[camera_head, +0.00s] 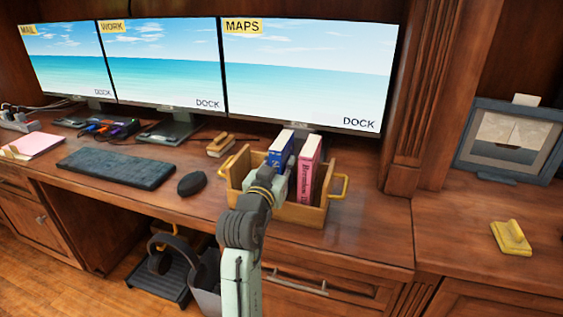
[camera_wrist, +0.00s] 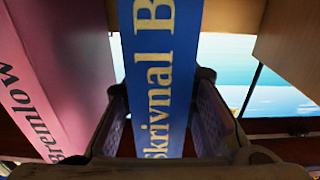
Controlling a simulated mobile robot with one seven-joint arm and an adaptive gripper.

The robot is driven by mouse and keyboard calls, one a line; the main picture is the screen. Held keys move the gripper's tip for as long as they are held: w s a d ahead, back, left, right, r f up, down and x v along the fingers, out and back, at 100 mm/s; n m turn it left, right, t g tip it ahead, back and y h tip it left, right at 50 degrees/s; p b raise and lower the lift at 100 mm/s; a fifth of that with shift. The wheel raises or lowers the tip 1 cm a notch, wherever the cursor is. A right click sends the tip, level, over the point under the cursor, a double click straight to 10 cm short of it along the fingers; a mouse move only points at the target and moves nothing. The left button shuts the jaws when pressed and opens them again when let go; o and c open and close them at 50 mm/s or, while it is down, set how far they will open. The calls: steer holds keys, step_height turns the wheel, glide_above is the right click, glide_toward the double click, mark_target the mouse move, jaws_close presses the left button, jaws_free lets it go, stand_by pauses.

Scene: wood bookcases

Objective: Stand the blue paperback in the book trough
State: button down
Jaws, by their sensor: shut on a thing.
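The blue paperback (camera_head: 281,148) is upright in the head view, at the wooden book trough (camera_head: 300,213) with yellow handles. In the wrist view the blue paperback (camera_wrist: 160,75) stands between my fingers, its spine lettering facing the camera. My gripper (camera_wrist: 165,115) is shut on it. In the head view my gripper (camera_head: 272,178) is at the front of the trough and hides the book's lower part. I cannot tell whether the book touches the trough floor. A pink book (camera_head: 308,168) stands in the trough just right of the blue one; it shows at left in the wrist view (camera_wrist: 55,80).
Three monitors (camera_head: 305,70) stand behind the trough. A black mouse (camera_head: 191,183) and keyboard (camera_head: 117,168) lie to its left. A small wooden item (camera_head: 219,146) lies behind the mouse. A framed picture (camera_head: 510,140) and a yellow holder (camera_head: 510,238) are at right.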

steer(key=c, duration=1.8)
jaws_free()
steer(key=shift+f, duration=0.15)
steer(key=o, duration=0.5)
steer(key=b+v, duration=0.1)
steer(key=v, duration=0.5)
steer(key=b+v, duration=0.1)
steer(key=v, duration=0.5)
steer(key=shift+r, duration=0.25)
